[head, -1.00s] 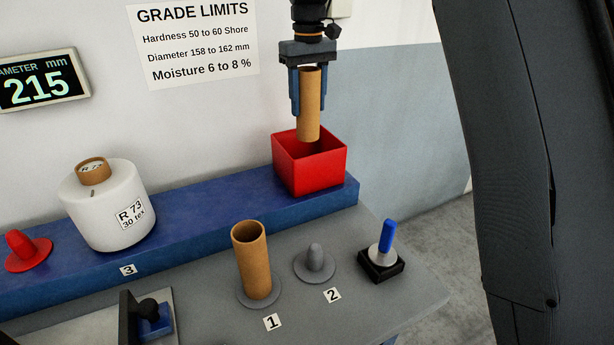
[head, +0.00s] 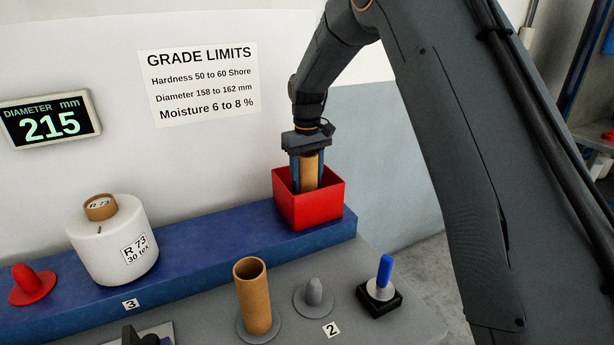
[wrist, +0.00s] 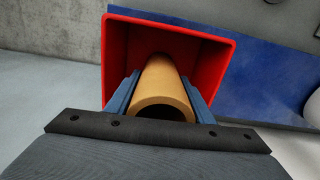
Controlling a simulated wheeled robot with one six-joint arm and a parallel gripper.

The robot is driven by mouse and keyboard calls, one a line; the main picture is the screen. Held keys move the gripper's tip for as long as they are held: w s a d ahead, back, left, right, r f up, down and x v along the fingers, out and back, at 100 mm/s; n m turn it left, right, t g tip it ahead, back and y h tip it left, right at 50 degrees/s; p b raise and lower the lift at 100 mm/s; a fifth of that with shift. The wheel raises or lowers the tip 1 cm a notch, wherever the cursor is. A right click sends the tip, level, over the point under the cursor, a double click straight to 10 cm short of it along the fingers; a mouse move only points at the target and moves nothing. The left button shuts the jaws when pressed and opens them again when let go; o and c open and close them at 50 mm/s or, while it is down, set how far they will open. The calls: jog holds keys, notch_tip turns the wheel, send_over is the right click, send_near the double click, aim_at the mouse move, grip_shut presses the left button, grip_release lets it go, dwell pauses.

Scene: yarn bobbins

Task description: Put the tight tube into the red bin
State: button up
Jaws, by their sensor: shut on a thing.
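My gripper (head: 308,174) is shut on a brown cardboard tube (head: 310,170), which it holds upright. The tube's lower part is inside the red bin (head: 309,211), hidden by the bin's front wall. In the wrist view the tube (wrist: 164,90) sits between the two blue fingers, with the red bin (wrist: 228,62) around its far end. I cannot tell whether the tube touches the bin floor. A second brown tube (head: 254,298) stands upright on a grey disc at the front of the table.
The bin stands at the right end of a blue ledge (head: 200,262). A white bobbin (head: 112,240) and a red peg (head: 32,284) are on the ledge to the left. A bare grey peg (head: 314,296) and a blue-handled joystick (head: 381,290) stand at the front right.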

jog(key=shift+f, duration=0.1)
jog(key=o, duration=1)
jog(key=shift+o, duration=0.2)
notch_tip(320, 180, up, 12)
jog(key=b, duration=0.4)
jog(key=shift+b, duration=0.3)
